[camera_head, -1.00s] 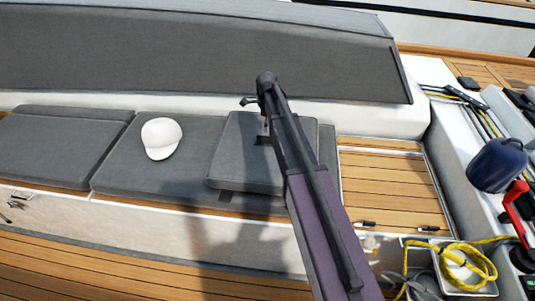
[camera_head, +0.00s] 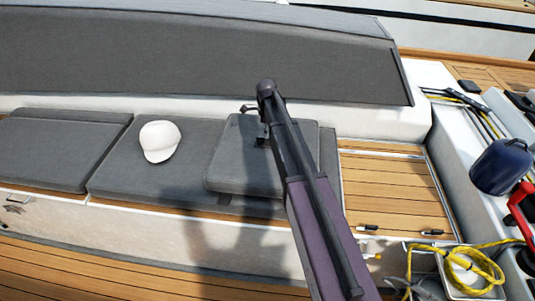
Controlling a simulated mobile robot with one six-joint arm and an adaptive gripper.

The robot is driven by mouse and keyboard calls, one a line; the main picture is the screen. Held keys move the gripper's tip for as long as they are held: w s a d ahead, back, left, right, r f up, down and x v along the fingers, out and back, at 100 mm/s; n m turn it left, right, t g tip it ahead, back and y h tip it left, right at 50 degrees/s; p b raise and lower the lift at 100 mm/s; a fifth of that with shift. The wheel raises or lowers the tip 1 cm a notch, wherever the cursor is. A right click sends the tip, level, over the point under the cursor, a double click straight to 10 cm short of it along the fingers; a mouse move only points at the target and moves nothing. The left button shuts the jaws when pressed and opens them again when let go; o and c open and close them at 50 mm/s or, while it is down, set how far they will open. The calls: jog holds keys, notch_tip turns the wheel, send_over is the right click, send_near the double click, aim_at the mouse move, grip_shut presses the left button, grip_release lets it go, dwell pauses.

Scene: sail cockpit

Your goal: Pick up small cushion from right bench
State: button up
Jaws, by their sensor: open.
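The small grey cushion (camera_head: 238,163) lies flat on the right end of the bench's dark grey seat pad (camera_head: 188,185). My arm crosses in front of it and hides part of its right side. My gripper (camera_head: 262,139) is over the cushion's upper part, pointing down, and is open. It is small here, and I cannot tell whether its fingertips touch the cushion.
A white cap (camera_head: 159,141) sits on the bench left of the cushion. A tall grey backrest (camera_head: 190,60) stands behind. To the right are a slatted wood panel (camera_head: 390,190), a blue container (camera_head: 498,167) and yellow rope (camera_head: 475,262). The wood deck (camera_head: 110,265) in front looks clear.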

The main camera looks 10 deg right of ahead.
aim_at(266, 152)
jog(key=shift+w+f+b, duration=0.2)
jog(key=shift+f+b, duration=1.95)
jog(key=shift+f, duration=0.2)
jog(key=shift+c, duration=0.2)
grip_shut()
